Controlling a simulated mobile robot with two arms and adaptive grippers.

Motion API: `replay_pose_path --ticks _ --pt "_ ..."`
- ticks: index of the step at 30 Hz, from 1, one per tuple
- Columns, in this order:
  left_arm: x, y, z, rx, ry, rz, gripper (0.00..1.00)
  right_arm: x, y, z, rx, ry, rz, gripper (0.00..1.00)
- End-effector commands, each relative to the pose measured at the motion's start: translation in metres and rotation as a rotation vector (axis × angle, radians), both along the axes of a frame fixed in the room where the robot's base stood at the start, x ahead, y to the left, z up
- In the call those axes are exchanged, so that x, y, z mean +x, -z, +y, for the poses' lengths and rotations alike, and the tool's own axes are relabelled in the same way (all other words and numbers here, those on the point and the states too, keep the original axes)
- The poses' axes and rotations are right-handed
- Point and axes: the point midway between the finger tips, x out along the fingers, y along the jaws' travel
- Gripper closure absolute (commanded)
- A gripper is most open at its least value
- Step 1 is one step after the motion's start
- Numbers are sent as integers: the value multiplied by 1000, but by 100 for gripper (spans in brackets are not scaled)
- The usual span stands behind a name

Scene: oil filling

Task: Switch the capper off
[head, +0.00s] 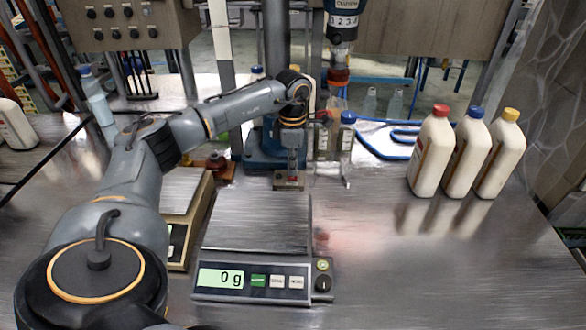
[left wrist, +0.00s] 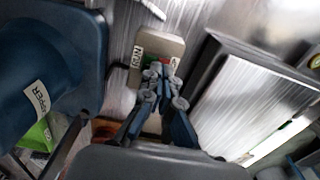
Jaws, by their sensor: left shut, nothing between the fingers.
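The capper stands behind the scale in the head view, with a blue base (head: 262,150) and a tall column. In the left wrist view its blue column (left wrist: 30,65) carries a label reading like CAPPER. A small beige switch box (head: 289,184) sits in front of the base; it also shows in the left wrist view (left wrist: 158,42), with a white label and a bit of red near my fingertips. My left gripper (head: 293,163) points down over this box, shut and empty. In the left wrist view its fingertips (left wrist: 165,82) cover the box's near part; contact cannot be told. My right gripper is out of view.
A scale (head: 255,222) reading 0 g stands in front of the box, another scale (head: 182,190) to its left. Three white bottles with red, blue and yellow caps (head: 465,155) stand at right. Small bottles (head: 347,135) stand right of the capper. The right front table is clear.

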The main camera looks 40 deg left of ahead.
Motion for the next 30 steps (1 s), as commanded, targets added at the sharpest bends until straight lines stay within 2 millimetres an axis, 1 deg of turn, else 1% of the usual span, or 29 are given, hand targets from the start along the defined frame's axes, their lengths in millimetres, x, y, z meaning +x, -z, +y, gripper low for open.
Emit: replay_pose_path --ticks 1,19,22,30 --pt "0 -9 0 0 0 -1 100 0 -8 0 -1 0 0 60" --pt "0 -57 0 0 0 -1 100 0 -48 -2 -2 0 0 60" --pt "0 -60 0 0 0 -1 100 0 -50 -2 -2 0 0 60" --pt "0 -59 0 0 0 -1 100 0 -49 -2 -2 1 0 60"
